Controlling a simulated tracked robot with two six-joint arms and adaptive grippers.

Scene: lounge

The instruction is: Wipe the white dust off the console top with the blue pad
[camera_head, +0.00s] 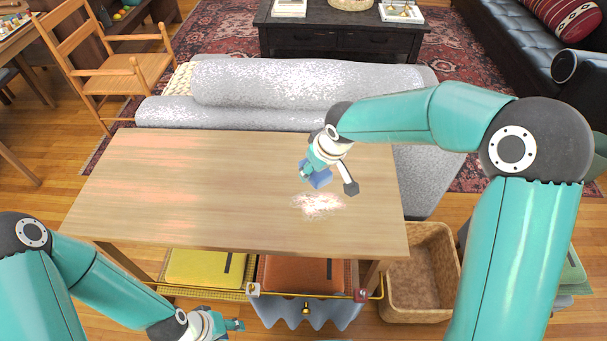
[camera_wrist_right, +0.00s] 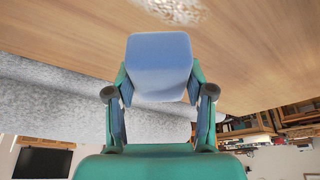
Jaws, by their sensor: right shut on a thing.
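The console (camera_head: 220,190) has a light wooden top. A white dust patch (camera_head: 318,204) lies on its right part, and it also shows at the top edge of the right wrist view (camera_wrist_right: 172,9). My right gripper (camera_head: 313,170) is over the console top, just behind the patch, shut on the blue pad (camera_head: 320,181). In the right wrist view the pad (camera_wrist_right: 160,62) sits between both fingers. I cannot tell whether the pad touches the wood. My left gripper (camera_head: 235,325) is low at the bottom edge, in front of the console and away from the dust; its fingers are too small to read.
A grey sofa (camera_head: 300,85) stands right behind the console. A wicker basket (camera_head: 425,275) is on the floor at the right. Yellow (camera_head: 205,268) and orange (camera_head: 300,275) items sit under the top, behind a brass rail (camera_head: 310,296). The left part of the top is free of objects.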

